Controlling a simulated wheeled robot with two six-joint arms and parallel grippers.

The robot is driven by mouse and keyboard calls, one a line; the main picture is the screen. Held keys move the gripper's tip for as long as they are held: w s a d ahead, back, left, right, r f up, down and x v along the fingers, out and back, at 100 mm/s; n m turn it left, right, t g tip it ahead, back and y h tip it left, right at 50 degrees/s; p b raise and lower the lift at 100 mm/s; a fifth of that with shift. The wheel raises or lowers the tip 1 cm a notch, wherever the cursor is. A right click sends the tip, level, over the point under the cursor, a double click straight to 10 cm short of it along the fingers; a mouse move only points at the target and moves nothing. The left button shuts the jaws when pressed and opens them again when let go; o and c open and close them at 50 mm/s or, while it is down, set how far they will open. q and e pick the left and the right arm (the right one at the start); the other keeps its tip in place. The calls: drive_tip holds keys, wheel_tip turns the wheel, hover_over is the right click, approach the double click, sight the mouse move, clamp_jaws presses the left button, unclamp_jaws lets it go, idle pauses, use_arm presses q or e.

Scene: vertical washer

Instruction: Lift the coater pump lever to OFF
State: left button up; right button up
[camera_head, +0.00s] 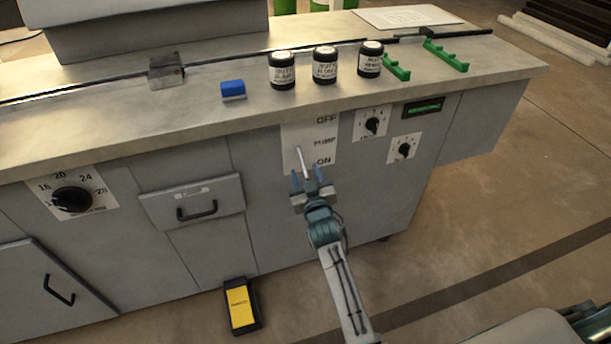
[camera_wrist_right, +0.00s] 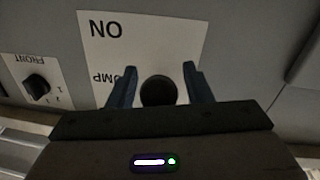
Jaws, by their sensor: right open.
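The coater pump lever (camera_head: 302,160) is a thin pale rod on a white panel (camera_head: 325,132) on the cabinet front. The panel reads OFF at the top, PUMP in the middle and ON at the bottom. The lever angles down toward the ON end. My right gripper (camera_head: 308,173) is open just below it, with blue fingers pointing up at the panel. In the right wrist view the picture is upside down, and a dark round end (camera_wrist_right: 158,91), apparently the lever's, shows between the open fingers (camera_wrist_right: 160,68). Contact cannot be told. My left gripper is not in view.
Dial knobs (camera_head: 374,125) sit right of the panel and a drawer (camera_head: 192,200) sits left of it. Dark jars (camera_head: 325,66), a blue block (camera_head: 233,90) and green holders (camera_head: 446,57) stand on the counter. A yellow-and-black box (camera_head: 240,305) is on the floor.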

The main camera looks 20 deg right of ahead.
drive_tip(key=shift+w, duration=0.3)
clamp_jaws()
